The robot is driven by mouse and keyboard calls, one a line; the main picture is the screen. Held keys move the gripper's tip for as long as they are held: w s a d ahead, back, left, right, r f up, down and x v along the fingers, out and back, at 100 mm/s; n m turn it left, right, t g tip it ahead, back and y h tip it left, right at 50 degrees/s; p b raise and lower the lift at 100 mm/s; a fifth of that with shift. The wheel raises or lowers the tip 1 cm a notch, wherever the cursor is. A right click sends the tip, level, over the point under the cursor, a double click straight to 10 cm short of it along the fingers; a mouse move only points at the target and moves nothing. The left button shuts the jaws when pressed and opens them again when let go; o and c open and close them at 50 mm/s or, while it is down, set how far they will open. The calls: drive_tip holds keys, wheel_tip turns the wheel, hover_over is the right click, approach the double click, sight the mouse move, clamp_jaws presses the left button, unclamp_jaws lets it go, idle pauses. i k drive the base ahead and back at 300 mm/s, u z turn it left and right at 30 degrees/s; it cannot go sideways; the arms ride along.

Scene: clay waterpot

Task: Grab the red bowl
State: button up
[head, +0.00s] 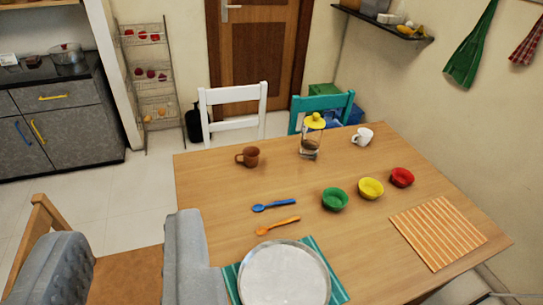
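The red bowl (401,177) is small and stands upright on the wooden table (220,205), at the right end of a slanting row. The yellow bowl (371,188) is just left of it, and the green bowl (335,199) is further left and nearer. The red bowl looks empty, and nothing covers it. I see no part that I can surely call my gripper, so its state and its place relative to the bowl do not show.
Also on the table are a brown mug (249,157), yellow-lidded jar (311,138), white mug (362,136), blue spoon (273,205), orange spoon (278,226), orange striped mat (438,233) and large plate (284,275). Grey upholstered furniture (190,255) stands at lower left. Chairs (234,105) line the far side.

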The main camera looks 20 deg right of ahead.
sight(402, 178)
drive_tip(key=z, duration=1.2)
drive_tip(key=k, duration=0.3)
drive_tip(key=z, duration=0.95)
drive_tip(key=i, duration=2.35)
drive_tip(key=u, duration=1.1)
drive_tip(key=k, duration=0.6)
drive_tip(key=z, duration=0.1)
